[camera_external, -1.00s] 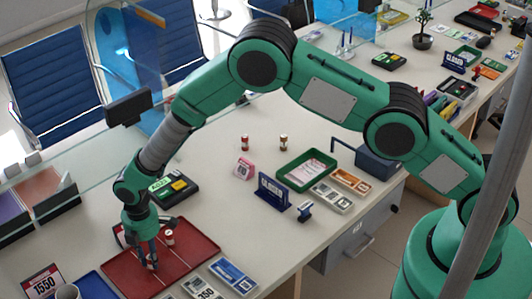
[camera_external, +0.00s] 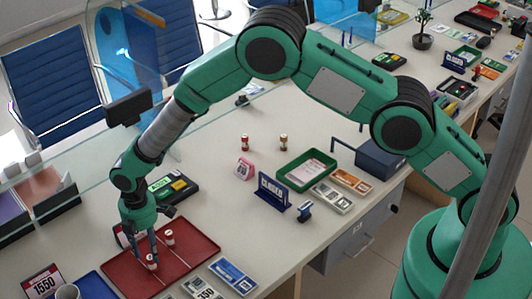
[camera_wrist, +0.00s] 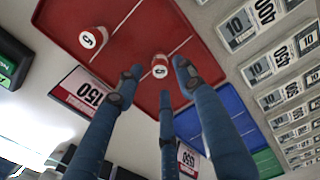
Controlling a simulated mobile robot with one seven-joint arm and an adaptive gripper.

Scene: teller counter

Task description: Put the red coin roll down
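The red tray (camera_external: 200,246) lies flat on the counter. A red coin roll with a white numbered top (camera_external: 152,261) stands upright on it, below my gripper (camera_external: 146,248). In the wrist view this roll (camera_wrist: 160,67) sits between the blue fingers of my gripper (camera_wrist: 158,76), with gaps around it, so the fingers are spread open. A second, similar red-and-white roll (camera_external: 169,237) stands on the tray beside it, and also shows in the wrist view (camera_wrist: 93,38), outside the fingers to the left.
A blue tray (camera_external: 95,285) adjoins on the left, with a 1550 sign (camera_external: 42,281) nearby. A black-and-green device (camera_external: 172,187) stands behind the red tray. Value cards (camera_external: 203,288) lie in front. Two more rolls (camera_external: 245,142) (camera_external: 284,142) stand farther back on the counter.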

